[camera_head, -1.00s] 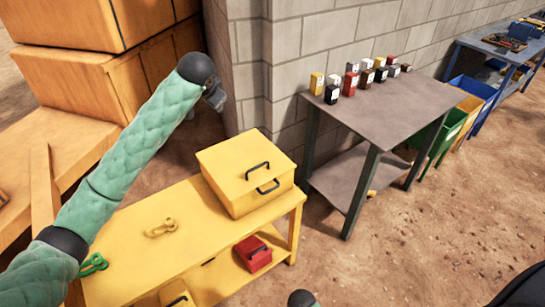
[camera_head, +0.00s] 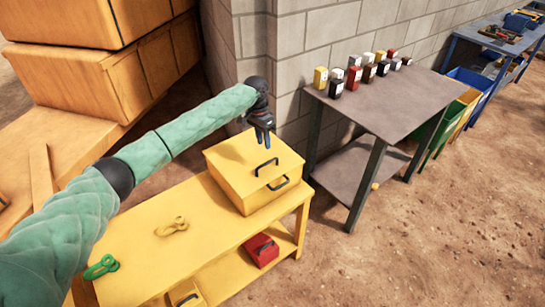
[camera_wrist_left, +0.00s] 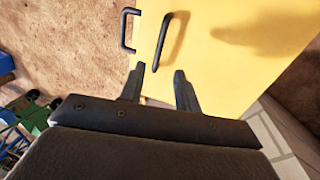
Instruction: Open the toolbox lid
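The yellow toolbox (camera_head: 235,170) stands on the right end of a yellow workbench, its lid (camera_head: 240,150) shut. A black handle (camera_head: 266,166) is on top of the lid and a second black handle (camera_head: 279,183) is on the front side. My left gripper (camera_head: 262,143) is above the back of the lid, open and empty. In the left wrist view its fingers (camera_wrist_left: 160,70) are spread above the yellow lid (camera_wrist_left: 230,50). The lid handle (camera_wrist_left: 164,40) lies just beyond the fingertips there, with the front handle (camera_wrist_left: 128,30) to its left. My right gripper is out of view.
The yellow workbench (camera_head: 205,235) also holds a yellow shackle (camera_head: 172,227) and green shackle (camera_head: 101,267). A red box (camera_head: 262,249) is on its lower shelf. A block wall (camera_head: 320,40) is behind, and a grey table (camera_head: 390,105) with small boxes stands to the right.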

